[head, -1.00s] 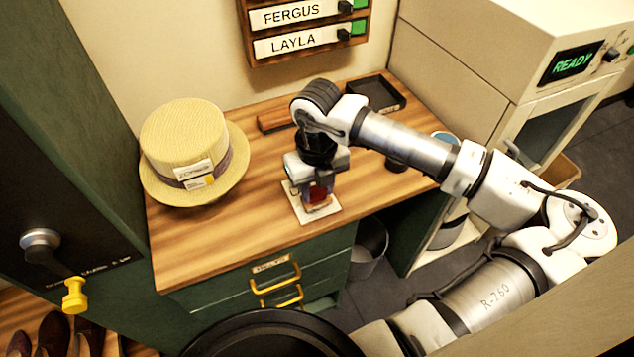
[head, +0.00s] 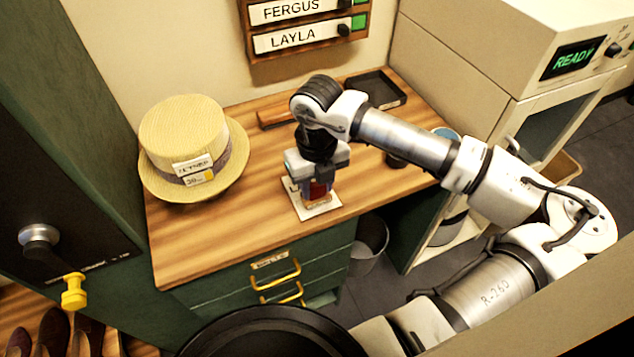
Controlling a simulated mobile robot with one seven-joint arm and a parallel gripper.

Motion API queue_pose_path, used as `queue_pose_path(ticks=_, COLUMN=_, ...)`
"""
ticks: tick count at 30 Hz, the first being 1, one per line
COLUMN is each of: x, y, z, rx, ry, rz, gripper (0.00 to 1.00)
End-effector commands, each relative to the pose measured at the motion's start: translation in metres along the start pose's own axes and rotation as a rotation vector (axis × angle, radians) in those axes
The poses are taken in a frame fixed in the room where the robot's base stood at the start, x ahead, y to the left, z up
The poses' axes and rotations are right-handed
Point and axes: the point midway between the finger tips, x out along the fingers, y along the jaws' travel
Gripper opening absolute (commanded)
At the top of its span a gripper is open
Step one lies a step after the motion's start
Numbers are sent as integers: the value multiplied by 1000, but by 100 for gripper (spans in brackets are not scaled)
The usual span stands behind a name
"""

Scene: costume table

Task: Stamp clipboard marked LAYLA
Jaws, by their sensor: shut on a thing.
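My gripper (head: 318,179) points down over the front part of the wooden counter. It is shut on a dark red block-like thing (head: 318,189), likely the stamp, mostly hidden between the fingers. Directly below is a small pale board with white paper (head: 326,208), which looks like the clipboard. It lies flat near the counter's front edge. I cannot read any name on it, and the gripper hides its middle. I cannot tell whether the red thing touches the paper. The name LAYLA (head: 293,38) shows on a plate of the wall rack.
A straw hat (head: 187,135) with tags stands left on the counter (head: 225,235). A black tray (head: 378,88) and a wooden bar (head: 273,118) lie at the back. A beige machine reading READY (head: 567,62) stands right. Green drawers (head: 325,262) with yellow handles are below.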

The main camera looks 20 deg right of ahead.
Motion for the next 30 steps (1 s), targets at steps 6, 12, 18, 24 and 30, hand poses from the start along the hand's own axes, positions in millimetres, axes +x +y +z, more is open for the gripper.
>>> queue_pose_path(ticks=6, x=2, y=0, z=0, rx=0, ry=0, rz=0, gripper=20)
queue_pose_path(ticks=12, x=4, y=0, z=0, rx=0, ry=0, rz=0, gripper=20)
queue_pose_path(ticks=18, x=6, y=0, z=0, rx=0, ry=0, rz=0, gripper=20)
queue_pose_path(ticks=24, x=8, y=0, z=0, rx=0, ry=0, rz=0, gripper=20)
queue_pose_path(ticks=30, x=8, y=0, z=0, rx=0, ry=0, rz=0, gripper=20)
